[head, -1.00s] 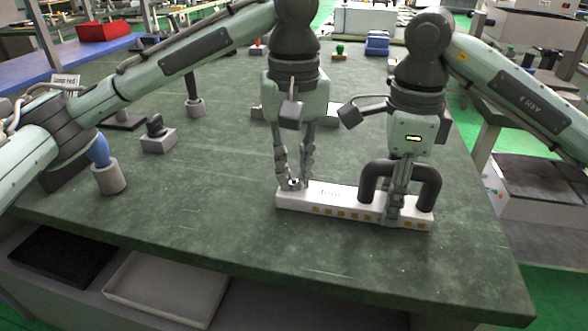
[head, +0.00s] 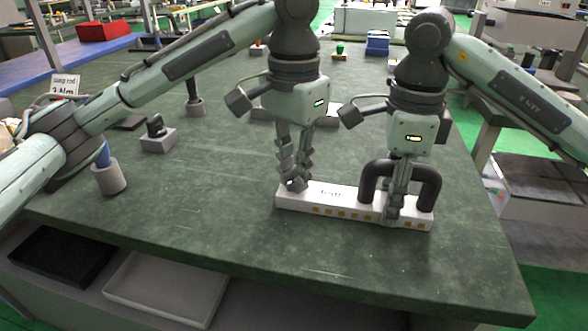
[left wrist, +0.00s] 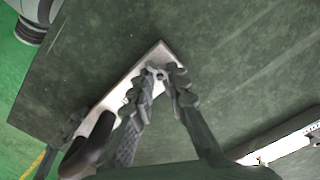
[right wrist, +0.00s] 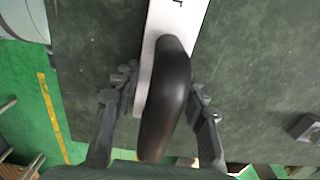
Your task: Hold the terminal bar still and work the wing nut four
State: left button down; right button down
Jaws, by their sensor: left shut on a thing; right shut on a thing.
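The terminal bar (head: 338,196) is a long white block with orange squares along its front side, lying flat on the green bench top. A thick dark U-shaped heating loop (head: 433,188) rises from its right half. My left gripper (head: 292,184) points down at the bar's left end, shut on the small grey wing nut (left wrist: 160,74), which its fingertips partly hide. My right gripper (head: 395,219) points down by the loop, shut across the bar. In the right wrist view its fingers lie on either side of the bar (right wrist: 160,32), and the loop hides much of the bar.
A grey block with a dark knob (head: 158,138) and a grey cup with a blue handle (head: 109,179) stand at left. A small sign (head: 65,85) stands at the far left. The bench top (head: 230,220) is clear in front of and left of the bar.

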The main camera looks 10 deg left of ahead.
pick_arm(q)
jog(key=m, duration=0.4)
jog(key=shift+m, duration=0.3)
jog(key=m, duration=0.3)
jog(key=shift+m, duration=0.3)
jog(key=m, duration=0.4)
jog(key=shift+m, duration=1.9)
jog(key=c, duration=1.5)
grip_release()
jog(key=shift+o, duration=0.2)
